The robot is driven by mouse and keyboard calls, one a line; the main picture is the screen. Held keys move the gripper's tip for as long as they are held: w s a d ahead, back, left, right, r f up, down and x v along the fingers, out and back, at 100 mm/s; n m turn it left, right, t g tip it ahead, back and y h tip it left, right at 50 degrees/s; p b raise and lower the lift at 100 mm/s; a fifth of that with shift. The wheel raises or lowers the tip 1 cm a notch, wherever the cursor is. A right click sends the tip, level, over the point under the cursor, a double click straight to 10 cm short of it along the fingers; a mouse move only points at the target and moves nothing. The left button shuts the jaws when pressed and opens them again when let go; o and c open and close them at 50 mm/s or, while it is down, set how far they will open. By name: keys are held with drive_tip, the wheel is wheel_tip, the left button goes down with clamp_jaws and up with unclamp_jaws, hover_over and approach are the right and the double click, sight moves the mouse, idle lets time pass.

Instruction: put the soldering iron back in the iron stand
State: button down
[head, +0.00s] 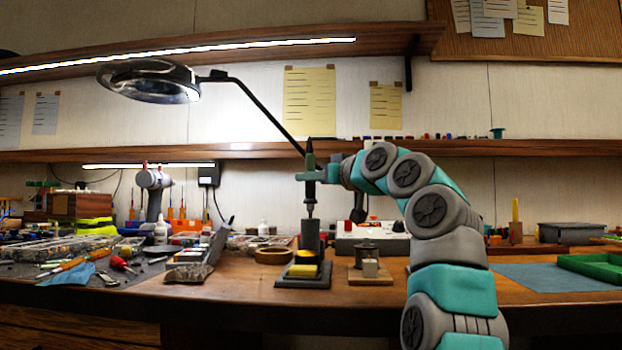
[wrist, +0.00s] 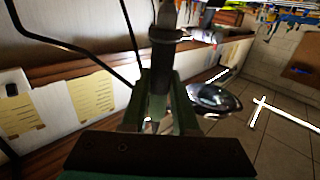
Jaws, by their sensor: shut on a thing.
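The soldering iron (head: 310,200) hangs upright in my gripper (head: 310,176), with its narrow tip pointing down. My gripper is shut on its dark handle, and part of the handle sticks up above the green fingers. The iron stand (head: 311,240) is a dark grey upright tube on a flat base with a yellow sponge. The iron's tip is right at or just above the tube's top; I cannot tell whether it has entered. In the wrist view the iron (wrist: 166,22) runs between the green fingers (wrist: 158,98); the stand is not visible there.
A small block with a spool (head: 368,278) stands right of the stand. A round wooden dish (head: 273,256) and a metal-looking tray (head: 190,272) lie left. A lamp arm (head: 265,115) passes behind my gripper.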

drive_tip(key=shift+f+b, duration=1.4)
drive_tip(key=shift+f, duration=0.1)
drive_tip(key=shift+c, duration=1)
unclamp_jaws()
drive_tip(key=shift+s+d, duration=0.1)
drive_tip(key=s+d+r+b, duration=0.1)
drive_tip(key=s+d+r, duration=0.1)
drive_tip(key=s+d, duration=0.2)
drive_tip(key=shift+s+d+b, duration=0.3)
drive_tip(key=shift+s, duration=0.2)
idle(0.8)
